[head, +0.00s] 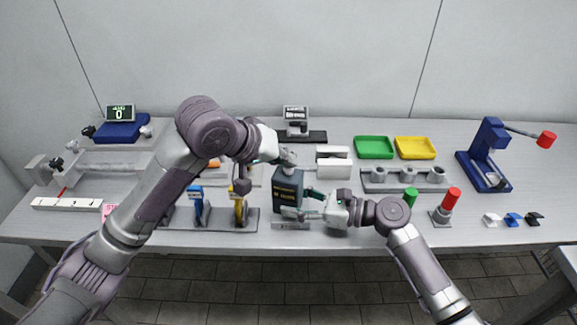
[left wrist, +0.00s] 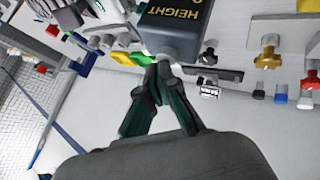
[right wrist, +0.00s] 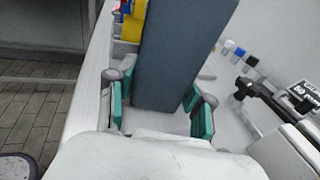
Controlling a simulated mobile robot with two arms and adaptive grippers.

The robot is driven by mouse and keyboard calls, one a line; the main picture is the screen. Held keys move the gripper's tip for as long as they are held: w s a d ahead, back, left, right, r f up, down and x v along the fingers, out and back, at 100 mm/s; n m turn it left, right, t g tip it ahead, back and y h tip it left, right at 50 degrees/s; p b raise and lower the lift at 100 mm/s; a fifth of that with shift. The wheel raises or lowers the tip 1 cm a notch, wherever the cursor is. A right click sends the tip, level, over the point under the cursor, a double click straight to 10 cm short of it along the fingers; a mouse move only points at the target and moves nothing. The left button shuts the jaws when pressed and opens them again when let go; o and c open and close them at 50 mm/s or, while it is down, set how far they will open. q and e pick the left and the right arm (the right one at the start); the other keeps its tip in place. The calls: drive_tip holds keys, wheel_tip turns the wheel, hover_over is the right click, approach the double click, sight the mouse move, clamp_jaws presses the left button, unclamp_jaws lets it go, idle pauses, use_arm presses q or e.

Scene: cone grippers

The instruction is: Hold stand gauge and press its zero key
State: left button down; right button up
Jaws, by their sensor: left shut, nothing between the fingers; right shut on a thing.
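The stand gauge is a dark blue-grey box (head: 289,188), upright near the middle of the table, in the head view. In the left wrist view its face reads HEIGHT (left wrist: 178,35); in the right wrist view its plain side (right wrist: 182,50) stands between the fingers. My right gripper (head: 303,204) is shut on its lower part from the right, its green pads (right wrist: 157,108) on either side. My left gripper (head: 287,160) is shut and empty at the gauge's top; its fingertips (left wrist: 160,68) are together by the gauge's edge. I cannot make out the zero key or tell whether they touch it.
Blue and yellow tools (head: 239,210) stand on a rack left of the gauge. Right of it are a grey block with posts (head: 403,186), a green tray (head: 374,147) and a yellow tray (head: 415,147). A red-topped post (head: 450,200) stands near my right forearm.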

sight(285, 169)
idle(0.4)
use_arm(q)
drive_tip(key=shift+r, duration=0.75)
drive_tip(key=shift+r, duration=0.15)
drive_tip(key=shift+r, duration=2.4)
use_arm(e)
drive_tip(key=o, duration=0.9)
drive_tip(key=shift+o, duration=0.2)
drive_tip(key=shift+d, duration=0.1)
